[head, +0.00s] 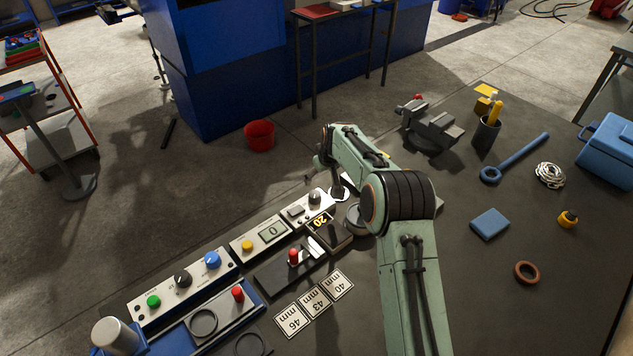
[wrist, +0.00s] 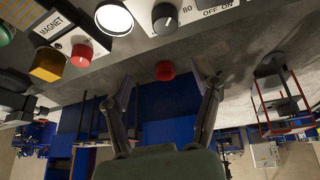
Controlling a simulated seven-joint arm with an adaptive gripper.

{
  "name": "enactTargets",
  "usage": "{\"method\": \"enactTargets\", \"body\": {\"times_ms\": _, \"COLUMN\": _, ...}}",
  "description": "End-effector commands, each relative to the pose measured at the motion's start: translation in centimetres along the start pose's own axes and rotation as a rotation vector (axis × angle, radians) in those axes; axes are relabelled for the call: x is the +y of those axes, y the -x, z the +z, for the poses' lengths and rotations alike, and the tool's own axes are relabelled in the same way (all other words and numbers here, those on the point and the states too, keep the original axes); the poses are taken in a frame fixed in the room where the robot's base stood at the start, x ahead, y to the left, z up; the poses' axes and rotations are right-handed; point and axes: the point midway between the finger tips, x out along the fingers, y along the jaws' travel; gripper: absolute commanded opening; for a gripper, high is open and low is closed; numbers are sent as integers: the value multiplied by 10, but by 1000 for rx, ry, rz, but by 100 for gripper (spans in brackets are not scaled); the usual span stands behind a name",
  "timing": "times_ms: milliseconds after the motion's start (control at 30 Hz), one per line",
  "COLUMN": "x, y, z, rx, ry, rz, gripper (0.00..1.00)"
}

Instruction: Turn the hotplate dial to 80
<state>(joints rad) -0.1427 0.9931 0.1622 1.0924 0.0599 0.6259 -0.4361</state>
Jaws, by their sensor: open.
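The hotplate dial (head: 315,197) is a dark round knob on a pale panel at the back edge of the bench. It also shows at the top of the wrist view (wrist: 165,18), with an "80" mark beside it and "OFF ON" further right. Its pointer setting is too small to read for certain. My gripper (wrist: 164,82) is open and empty, its two fingers apart below the dial in the wrist view and not touching it. In the head view my gripper (head: 317,170) is small and partly hidden by my arm, just beyond the dial.
A plate marked "20" (head: 320,222) lies in front of the panel. A display panel (head: 271,232) with a yellow button stands to the left, and a red-knobbed lever (head: 293,257) is nearby. A vise (head: 432,128) stands at the back right. A red bucket (head: 260,135) is on the floor.

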Motion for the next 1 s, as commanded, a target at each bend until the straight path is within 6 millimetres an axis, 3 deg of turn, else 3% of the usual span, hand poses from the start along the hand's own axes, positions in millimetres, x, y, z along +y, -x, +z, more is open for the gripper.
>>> {"method": "enactTargets", "body": {"times_ms": 100, "x": -10, "y": -24, "z": 16, "rx": -41, "ry": 2, "rz": -23, "gripper": 64}}
{"method": "enactTargets", "body": {"times_ms": 500, "x": -13, "y": -80, "z": 18, "rx": -43, "ry": 4, "rz": -24, "gripper": 64}}
{"method": "enactTargets", "body": {"times_ms": 867, "x": -13, "y": -89, "z": 18, "rx": -42, "ry": 4, "rz": -24, "gripper": 64}}
{"method": "enactTargets", "body": {"times_ms": 900, "x": -13, "y": -89, "z": 18, "rx": -42, "ry": 4, "rz": -24, "gripper": 61}}
{"method": "enactTargets", "body": {"times_ms": 1000, "x": -13, "y": -89, "z": 18, "rx": -42, "ry": 4, "rz": -24, "gripper": 29}}
